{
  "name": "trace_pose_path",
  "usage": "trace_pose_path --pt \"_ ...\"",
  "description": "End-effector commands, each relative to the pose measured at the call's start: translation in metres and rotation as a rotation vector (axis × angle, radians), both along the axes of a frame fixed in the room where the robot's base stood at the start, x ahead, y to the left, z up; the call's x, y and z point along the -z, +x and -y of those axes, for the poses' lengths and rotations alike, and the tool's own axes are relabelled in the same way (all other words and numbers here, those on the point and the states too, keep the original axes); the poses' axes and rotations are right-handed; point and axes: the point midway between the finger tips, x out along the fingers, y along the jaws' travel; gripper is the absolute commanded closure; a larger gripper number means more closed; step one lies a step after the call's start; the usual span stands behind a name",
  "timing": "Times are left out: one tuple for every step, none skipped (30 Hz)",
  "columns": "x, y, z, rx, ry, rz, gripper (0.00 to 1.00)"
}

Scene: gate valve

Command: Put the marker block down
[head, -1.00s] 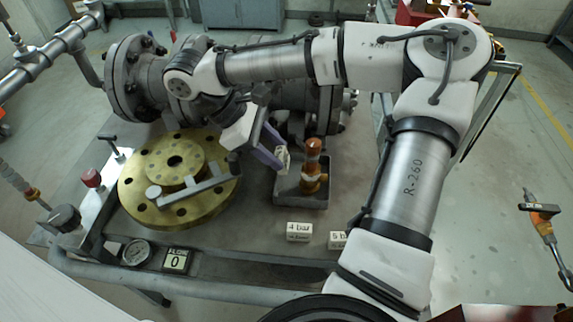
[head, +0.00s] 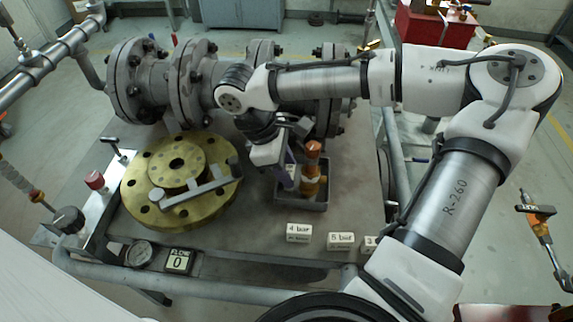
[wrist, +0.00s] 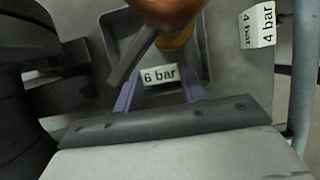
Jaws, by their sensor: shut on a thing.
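My gripper (head: 289,172) points down over the dark square tray (head: 304,205) on the table, left of the orange-brown and brass fitting (head: 313,165) standing there. In the wrist view my gripper (wrist: 160,76) has its purple fingers on either side of the white marker block (wrist: 160,75) labelled "6 bar", shut on it. The tray (wrist: 204,40) shows behind the block, and the fitting (wrist: 170,10) is close beyond it. I cannot tell whether the block touches the tray floor. In the head view the block is mostly hidden by the fingers.
White blocks labelled "4 bar" (head: 299,235) and "5 bar" (head: 341,241) stand on the table in front of the tray, with another partly hidden at right. A brass flange (head: 215,207) with a grey bar lies left. The flanged grey pipe (head: 140,85) runs behind.

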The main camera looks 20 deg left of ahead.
Motion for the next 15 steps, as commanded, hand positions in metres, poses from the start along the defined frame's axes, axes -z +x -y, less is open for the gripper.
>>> trace_pose_path --pt "-0.0001 0.0001 -0.0001 0.0 0.0 0.0 0.84" --pt "0.0001 0.0 -0.0001 0.0 0.0 0.0 0.84" --pt "0.001 0.0 -0.0001 0.0 0.0 0.0 0.84" --pt "0.002 0.0 -0.0001 0.0 0.0 0.0 0.84" --pt "0.003 0.0 -0.0001 -0.001 0.0 0.0 0.84" --pt "0.0024 0.0002 0.0 0.0 -0.001 0.001 0.55" --pt "0.0022 0.0002 0.0 0.0 -0.001 0.001 0.51" --pt "0.0022 0.0002 0.0 0.0 -0.001 0.001 0.48" --pt "0.0022 0.0002 0.0 0.0 -0.001 0.001 0.42" --pt "0.0022 0.0001 0.0 0.0 -0.001 0.001 0.38" --pt "0.0022 0.0002 0.0 0.0 -0.001 0.001 0.38" --pt "0.0022 0.0001 0.0 0.0 -0.001 0.0 0.38" --pt "0.0022 0.0001 0.0 0.0 -0.001 0.0 0.38" --pt "0.0022 0.0001 0.0 0.0 -0.001 0.0 0.38" --pt "0.0022 0.0001 0.0 0.0 -0.001 0.0 0.38"
